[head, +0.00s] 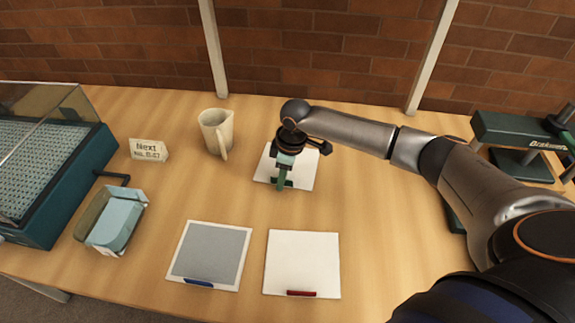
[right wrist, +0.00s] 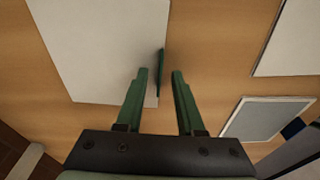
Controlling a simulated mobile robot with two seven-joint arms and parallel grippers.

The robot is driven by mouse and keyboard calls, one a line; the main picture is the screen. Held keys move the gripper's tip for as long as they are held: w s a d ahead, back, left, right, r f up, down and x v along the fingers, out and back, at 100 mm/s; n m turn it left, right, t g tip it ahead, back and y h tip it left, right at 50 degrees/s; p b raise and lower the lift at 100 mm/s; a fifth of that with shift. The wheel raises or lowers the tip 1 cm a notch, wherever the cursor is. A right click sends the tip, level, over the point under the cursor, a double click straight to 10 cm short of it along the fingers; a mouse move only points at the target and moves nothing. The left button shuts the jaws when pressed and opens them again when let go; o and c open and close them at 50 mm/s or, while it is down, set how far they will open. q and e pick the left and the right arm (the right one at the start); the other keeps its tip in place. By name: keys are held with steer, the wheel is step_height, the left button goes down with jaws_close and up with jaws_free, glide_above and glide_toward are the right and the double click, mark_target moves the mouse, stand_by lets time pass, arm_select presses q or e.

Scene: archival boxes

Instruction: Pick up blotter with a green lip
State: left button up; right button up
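The blotter with a green lip is a white sheet (head: 304,168) lying flat near the middle of the table, partly hidden by my right gripper (head: 282,186). In the right wrist view the sheet (right wrist: 105,40) fills the upper left, and its green lip (right wrist: 161,72) stands along its right edge. My right gripper is open, pointing down over that edge. Its two green fingers appear on either side of the lip, with gaps showing. I cannot tell how far the tips are above the table. My left gripper is not in view.
A grey-faced blotter with a blue lip (head: 211,255) and a white one with a red lip (head: 302,264) lie in front. A green press (head: 515,135) stands right.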

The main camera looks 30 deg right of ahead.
jaws_close()
stand_by(1.2)
